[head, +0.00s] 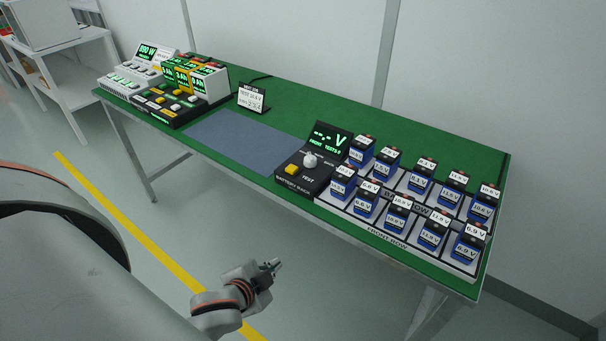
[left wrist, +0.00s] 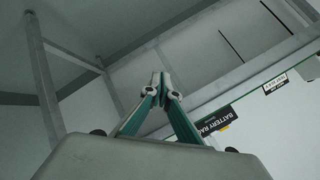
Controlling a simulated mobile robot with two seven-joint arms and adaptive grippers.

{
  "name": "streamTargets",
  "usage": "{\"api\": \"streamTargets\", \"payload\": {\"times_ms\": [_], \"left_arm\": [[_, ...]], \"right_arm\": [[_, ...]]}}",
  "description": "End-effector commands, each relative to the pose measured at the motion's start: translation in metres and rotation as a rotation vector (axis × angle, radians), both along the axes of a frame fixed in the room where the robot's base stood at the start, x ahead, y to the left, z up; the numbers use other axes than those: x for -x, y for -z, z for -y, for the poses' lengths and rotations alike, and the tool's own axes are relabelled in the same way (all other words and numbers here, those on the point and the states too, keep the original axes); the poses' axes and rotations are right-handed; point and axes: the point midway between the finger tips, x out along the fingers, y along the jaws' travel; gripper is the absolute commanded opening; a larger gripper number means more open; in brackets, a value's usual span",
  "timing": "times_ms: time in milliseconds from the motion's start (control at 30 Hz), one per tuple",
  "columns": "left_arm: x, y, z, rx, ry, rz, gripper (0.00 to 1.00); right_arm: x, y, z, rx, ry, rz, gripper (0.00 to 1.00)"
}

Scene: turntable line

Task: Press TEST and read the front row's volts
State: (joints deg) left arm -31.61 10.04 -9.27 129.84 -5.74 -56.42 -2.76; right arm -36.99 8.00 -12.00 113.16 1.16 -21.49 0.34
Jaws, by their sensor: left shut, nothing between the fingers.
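The battery rack tester (head: 303,182) stands on the green bench, with a yellow button (head: 291,169) and a grey knob (head: 309,160) on its top, and the word TEST printed near them. Its display (head: 327,137) shows green dashes and a V, no number. The front row (head: 366,204) of blue batteries carries white labels with volt values, mostly too small to read surely; the rightmost seems to say 6.9 V. My left gripper (head: 271,267) is shut and empty, below and in front of the bench edge, apart from the tester. Its closed fingertips (left wrist: 161,78) show in the left wrist view. My right gripper is not visible.
A back row (head: 420,179) of batteries stands behind the front row. A blue-grey mat (head: 243,142) lies left of the tester. A small sign (head: 251,98) and several lit devices (head: 180,78) stand farther left. The bench's front edge (head: 387,250) lies between my gripper and the tester.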

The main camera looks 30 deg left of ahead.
Motion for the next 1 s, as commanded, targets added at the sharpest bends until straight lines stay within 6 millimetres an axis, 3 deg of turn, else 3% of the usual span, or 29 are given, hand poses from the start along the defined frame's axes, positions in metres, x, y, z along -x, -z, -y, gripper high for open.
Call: {"api": "streamTargets", "payload": {"times_ms": [200,467,667,800,900,1000], "left_arm": [[-0.05,-0.079,-0.04,-0.284,0.046,0.165,0.0],[-0.105,-0.182,-0.05,-0.586,0.145,0.431,0.0],[-0.137,-0.263,-0.028,-0.835,0.27,0.671,0.0],[-0.15,-0.316,0.003,-1.044,0.397,0.855,0.0],[-0.154,-0.347,0.032,-1.219,0.514,0.986,0.0],[-0.154,-0.364,0.061,-1.396,0.643,1.096,0.0]], "right_arm": [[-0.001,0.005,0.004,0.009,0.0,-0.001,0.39],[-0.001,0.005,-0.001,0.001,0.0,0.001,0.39],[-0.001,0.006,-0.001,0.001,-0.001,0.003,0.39],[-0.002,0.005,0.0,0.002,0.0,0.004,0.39],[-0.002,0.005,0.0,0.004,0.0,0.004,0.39],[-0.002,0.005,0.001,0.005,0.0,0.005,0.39]]}}
